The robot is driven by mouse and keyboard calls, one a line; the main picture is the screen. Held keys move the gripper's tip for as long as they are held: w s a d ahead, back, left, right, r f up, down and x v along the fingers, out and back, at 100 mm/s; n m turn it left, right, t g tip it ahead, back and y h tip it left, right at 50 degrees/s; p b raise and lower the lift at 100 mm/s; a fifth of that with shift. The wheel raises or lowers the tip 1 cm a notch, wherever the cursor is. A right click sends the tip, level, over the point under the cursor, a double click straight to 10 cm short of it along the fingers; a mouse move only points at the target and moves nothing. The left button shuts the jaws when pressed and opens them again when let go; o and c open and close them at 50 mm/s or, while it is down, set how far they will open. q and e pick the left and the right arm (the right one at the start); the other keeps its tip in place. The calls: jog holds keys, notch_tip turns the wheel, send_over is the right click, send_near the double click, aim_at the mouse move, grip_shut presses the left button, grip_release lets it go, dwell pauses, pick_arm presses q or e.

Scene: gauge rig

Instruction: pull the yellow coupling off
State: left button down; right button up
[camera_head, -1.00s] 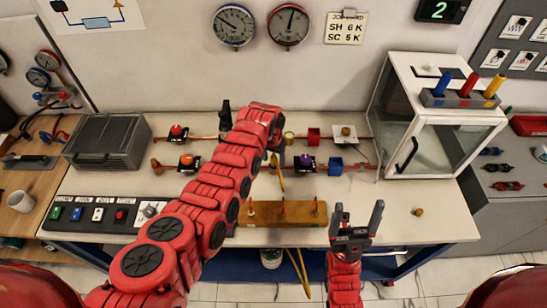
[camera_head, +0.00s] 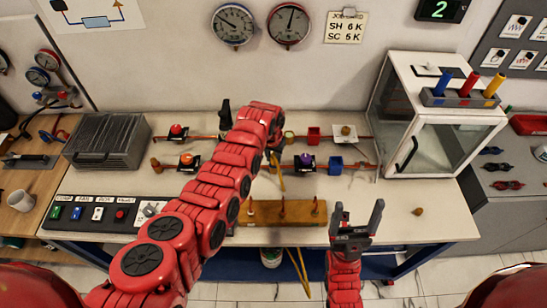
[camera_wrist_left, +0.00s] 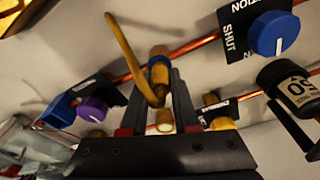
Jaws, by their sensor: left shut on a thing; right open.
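My left gripper (camera_wrist_left: 160,85) is shut on the yellow coupling (camera_wrist_left: 159,68), which sits between its fingertips in the left wrist view, against or close to a copper pipe. A yellow hose (camera_wrist_left: 122,42) loops up and away from the coupling. My right gripper (camera_head: 358,218) is open and empty above the front of the bench.
A purple knob (camera_head: 306,159) and a blue block (camera_head: 336,166) stand right of my left gripper. A wooden block with upright pegs (camera_head: 265,213) lies in front. A glass-fronted cabinet (camera_head: 440,125) stands at the right. Bench space right of my right gripper is mostly clear.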

pick_arm(q)
jog(key=shift+r, duration=0.15)
jog(key=shift+r+p, duration=0.8)
jog(key=shift+r, duration=0.45)
jog(key=shift+r+p, duration=0.55)
jog(key=shift+r, duration=0.7)
